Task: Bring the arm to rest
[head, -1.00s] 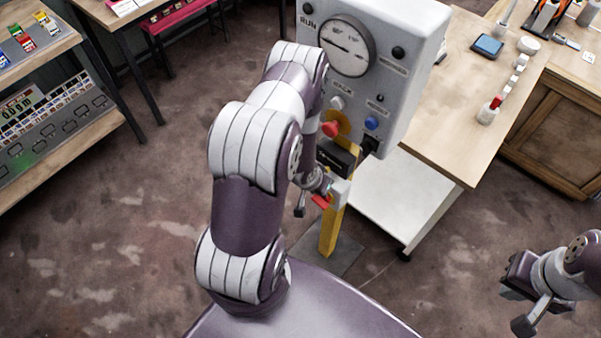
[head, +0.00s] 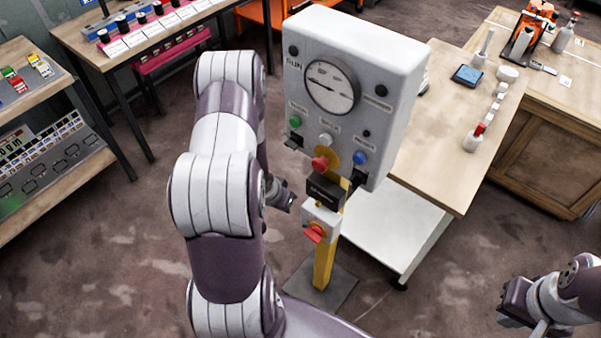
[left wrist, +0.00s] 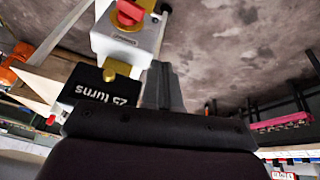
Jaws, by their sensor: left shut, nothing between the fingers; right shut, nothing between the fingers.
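My left arm comes up in front of me in the head view. Its gripper (head: 284,198) is partly hidden behind the arm, just left of the yellow post (head: 325,258) and apart from it. In the left wrist view its fingers (left wrist: 163,88) are shut and empty, beside a dark block (left wrist: 100,88) marked "25 turns", seen upside down. My right gripper (head: 514,302) is shut and empty at the lower right, over the floor. The grey control panel (head: 325,95) has a round gauge (head: 331,88), a red button (head: 320,163) and a blue button (head: 360,157).
A red switch (head: 315,234) on a light box sits on the post below the panel. A wooden workbench (head: 440,160) stands to the right. Shelves (head: 30,190) and a table (head: 75,40) stand at the left. The floor left of the post is clear.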

